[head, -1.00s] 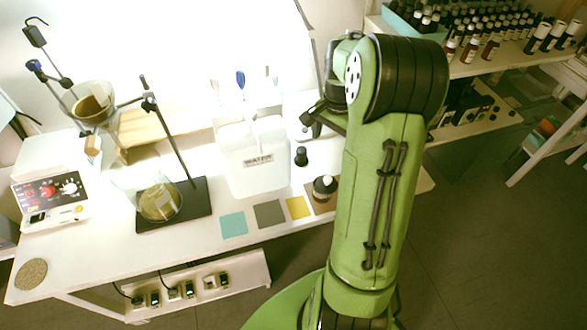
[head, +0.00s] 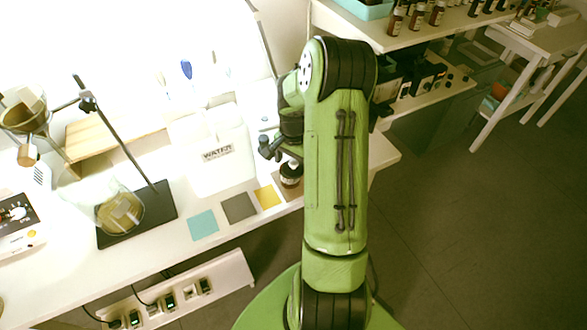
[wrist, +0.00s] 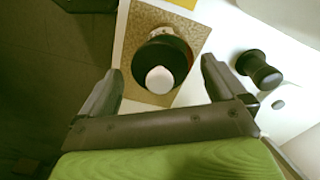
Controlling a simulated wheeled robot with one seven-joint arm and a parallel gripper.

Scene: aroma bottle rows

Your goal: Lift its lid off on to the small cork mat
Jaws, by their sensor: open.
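A small dark bottle (head: 291,179) stands on a brown, cork-like square mat (wrist: 194,35) near the table's front edge. In the wrist view its black lid (wrist: 178,52) has a round white top (wrist: 160,80) and hides most of the body. My gripper (wrist: 160,66) is open, with one finger on each side of the lid and gaps visible; it holds nothing. In the head view my gripper (head: 279,156) is right at the bottle and partly covers it. The round cork disc from the earlier head view is not clearly visible now.
A black waisted object (wrist: 260,70) stands on the white table beside my right finger. Yellow (head: 268,196), grey (head: 238,207) and teal (head: 203,224) mats lie left of the bottle. A white WATER container (head: 216,165) and a stand with a flask (head: 120,212) are farther left.

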